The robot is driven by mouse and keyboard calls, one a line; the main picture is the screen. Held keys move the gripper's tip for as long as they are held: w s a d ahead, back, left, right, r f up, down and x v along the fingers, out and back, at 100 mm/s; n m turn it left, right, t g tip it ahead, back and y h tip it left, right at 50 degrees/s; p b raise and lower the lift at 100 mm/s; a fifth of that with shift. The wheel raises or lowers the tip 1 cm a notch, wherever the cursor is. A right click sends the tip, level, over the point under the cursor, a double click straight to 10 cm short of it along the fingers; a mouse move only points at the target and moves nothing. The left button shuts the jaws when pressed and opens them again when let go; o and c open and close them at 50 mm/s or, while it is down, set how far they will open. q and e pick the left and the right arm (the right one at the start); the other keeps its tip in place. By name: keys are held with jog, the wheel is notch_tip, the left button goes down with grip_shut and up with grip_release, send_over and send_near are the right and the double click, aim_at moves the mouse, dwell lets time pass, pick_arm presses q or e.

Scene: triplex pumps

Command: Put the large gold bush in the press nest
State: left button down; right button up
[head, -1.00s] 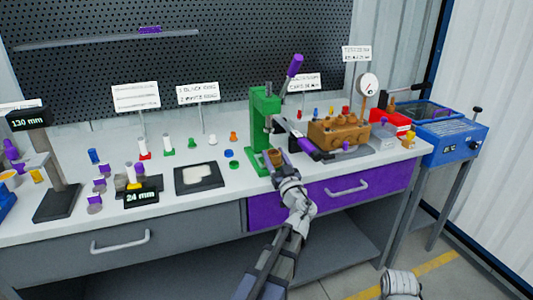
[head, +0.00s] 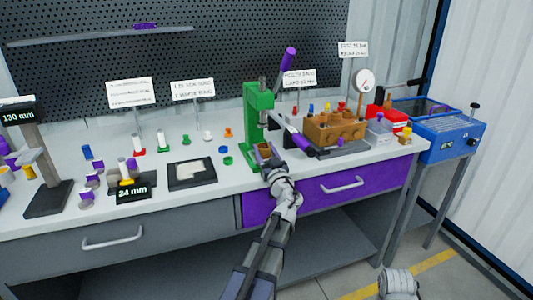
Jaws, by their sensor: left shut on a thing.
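The green arbor press (head: 257,118) with a purple-tipped lever stands near the middle of the bench. My left gripper (head: 268,161) reaches in from the bottom centre to the foot of the press. It is shut on a brown-gold piece, the large gold bush (head: 264,150), held in front of the press column. The press nest is hidden behind the bush and gripper, so I cannot tell whether the bush touches it.
A brown pump block (head: 334,130) with a dial gauge (head: 364,80) stands right of the press. A black tray with a white pad (head: 192,171) lies to the left. Several small coloured parts stand on the bench. A blue machine (head: 445,132) is at far right.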

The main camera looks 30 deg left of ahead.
pick_arm(q)
jog(key=shift+a+r, duration=0.1)
jog(key=shift+f, duration=0.25)
jog(key=shift+c, duration=1.1)
grip_release()
jog(key=shift+r, duration=0.1)
jog(key=shift+r, duration=0.2)
jog(key=b+v, duration=0.3)
jog(key=v, duration=0.9)
